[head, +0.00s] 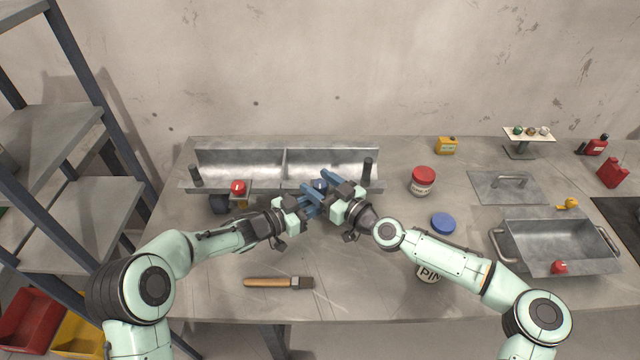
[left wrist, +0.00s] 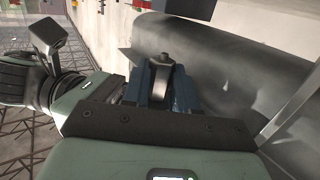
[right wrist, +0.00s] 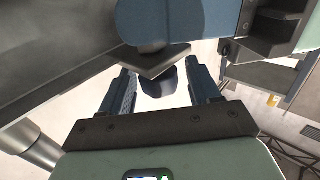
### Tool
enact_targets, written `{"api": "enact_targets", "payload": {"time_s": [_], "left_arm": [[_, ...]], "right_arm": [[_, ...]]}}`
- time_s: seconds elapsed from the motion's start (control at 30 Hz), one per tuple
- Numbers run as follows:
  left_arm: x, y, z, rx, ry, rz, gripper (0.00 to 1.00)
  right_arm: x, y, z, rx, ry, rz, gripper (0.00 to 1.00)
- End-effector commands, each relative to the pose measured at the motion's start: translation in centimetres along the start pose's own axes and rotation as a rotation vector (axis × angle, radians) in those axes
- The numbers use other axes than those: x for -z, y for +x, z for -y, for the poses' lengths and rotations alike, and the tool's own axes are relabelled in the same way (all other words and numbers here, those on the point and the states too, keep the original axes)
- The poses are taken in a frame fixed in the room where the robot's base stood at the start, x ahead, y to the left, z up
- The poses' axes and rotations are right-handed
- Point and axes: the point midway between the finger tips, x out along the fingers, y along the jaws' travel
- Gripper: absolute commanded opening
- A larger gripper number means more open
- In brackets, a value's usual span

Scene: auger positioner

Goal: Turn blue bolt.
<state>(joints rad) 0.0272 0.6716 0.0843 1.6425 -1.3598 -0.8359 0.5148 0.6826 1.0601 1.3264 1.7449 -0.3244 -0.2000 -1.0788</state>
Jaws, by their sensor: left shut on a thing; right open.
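The dark blue bolt (head: 319,184) is at the front of the metal trough, mostly hidden between my grippers in the head view. My left gripper (head: 311,194) comes in from the left and is closed on a piece there. In the left wrist view the held piece (left wrist: 152,72) looks grey, with a dark rounded part, and seems to belong to the bolt. My right gripper (head: 332,191) is open close to it from the right. In the right wrist view its fingers stand apart around a dark blob (right wrist: 158,84), just beyond a grey plate; contact cannot be told.
The two-bay trough (head: 240,160) stands at the table's back, with an upright post at each end. A red knob (head: 238,187) is at its left front. A brush (head: 278,283) lies in front. A red-lidded jar (head: 423,180) and a blue lid (head: 443,223) are to the right.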

Motion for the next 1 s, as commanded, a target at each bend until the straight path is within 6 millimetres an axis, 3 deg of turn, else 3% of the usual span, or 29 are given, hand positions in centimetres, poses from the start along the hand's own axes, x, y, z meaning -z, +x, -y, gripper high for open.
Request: {"api": "enact_targets", "payload": {"time_s": [0.23, 0.4, 0.73, 1.0], "left_arm": [[-0.09, -0.04, 0.03, 0.001, -0.001, 0.002, 0.01], [-0.09, -0.04, 0.02, 0.001, -0.001, 0.002, 0.01], [-0.10, -0.04, 0.03, 0.001, -0.001, 0.002, 0.01], [-0.09, -0.01, -0.03, -0.001, 0.000, 0.002, 0.01]], "right_arm": [[-0.02, 0.05, -0.01, 0.000, 0.001, 0.000, 0.62], [-0.01, 0.04, -0.01, 0.000, 0.001, 0.000, 0.11], [0.02, 0.17, 0.18, -0.038, -0.002, 0.004, 0.11], [0.09, 0.28, 0.51, -0.195, -0.004, 0.004, 0.11]]}}
